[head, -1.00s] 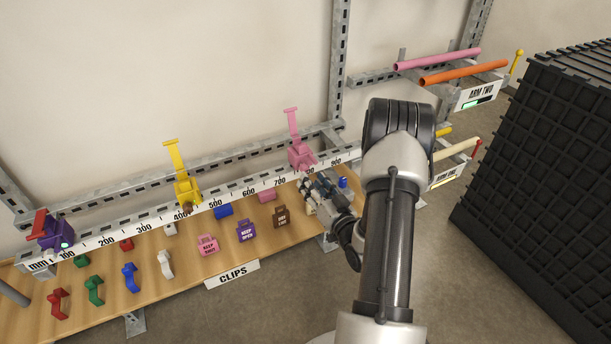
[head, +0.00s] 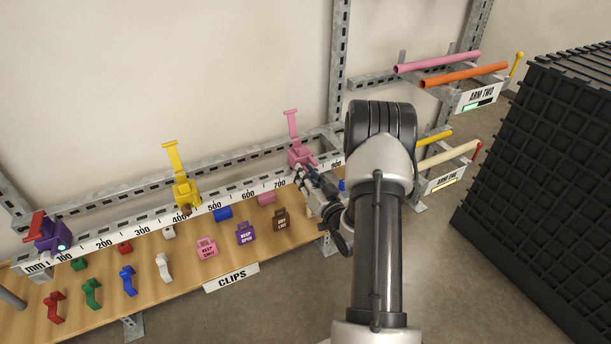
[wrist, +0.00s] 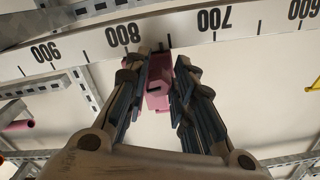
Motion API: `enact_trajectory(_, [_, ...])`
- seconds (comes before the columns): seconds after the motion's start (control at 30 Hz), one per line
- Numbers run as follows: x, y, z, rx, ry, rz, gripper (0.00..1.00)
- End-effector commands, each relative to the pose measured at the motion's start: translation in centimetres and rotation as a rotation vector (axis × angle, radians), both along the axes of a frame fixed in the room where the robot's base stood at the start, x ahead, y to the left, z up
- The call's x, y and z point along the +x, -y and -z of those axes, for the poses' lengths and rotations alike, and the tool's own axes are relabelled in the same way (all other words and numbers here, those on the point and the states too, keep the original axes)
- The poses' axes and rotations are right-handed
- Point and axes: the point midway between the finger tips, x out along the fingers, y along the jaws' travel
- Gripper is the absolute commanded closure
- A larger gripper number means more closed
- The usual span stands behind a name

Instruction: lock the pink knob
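The pink clamp (head: 298,155) sits on the rail near the 700 to 800 marks, with its pink lever (head: 291,124) standing up. Its pink knob (wrist: 158,94) faces the wrist camera, with a dark slot in its end. My gripper (head: 309,172) is at the front of the pink clamp, mostly beside my arm in the head view. In the wrist view, my gripper's fingers (wrist: 162,78) are spread on either side of the knob. The left finger is very near it, and a narrow gap shows at the right. Contact is not clear.
A yellow clamp (head: 186,190) and a purple clamp with a red lever (head: 52,232) stand on the rail to the left. Below, a wooden shelf (head: 190,275) holds several clips and padlock-shaped tags. A black grid crate (head: 550,190) stands at the right.

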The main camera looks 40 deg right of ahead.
Motion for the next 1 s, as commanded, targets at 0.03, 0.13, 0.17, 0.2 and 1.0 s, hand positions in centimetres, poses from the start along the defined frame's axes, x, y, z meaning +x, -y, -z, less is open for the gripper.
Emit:
enact_trajectory(0.03, [-0.01, -0.01, 0.01, 0.0, 0.0, 0.0, 0.82])
enact_trajectory(0.13, [-0.01, -0.01, 0.01, 0.0, 0.0, 0.0, 0.89])
enact_trajectory(0.17, [-0.01, -0.01, 0.01, 0.0, 0.0, 0.0, 0.91])
enact_trajectory(0.2, [-0.02, -0.01, 0.02, 0.0, 0.0, 0.0, 0.94])
enact_trajectory(1.0, [0.03, -0.17, -0.05, 0.255, 0.06, 0.0, 1.0])
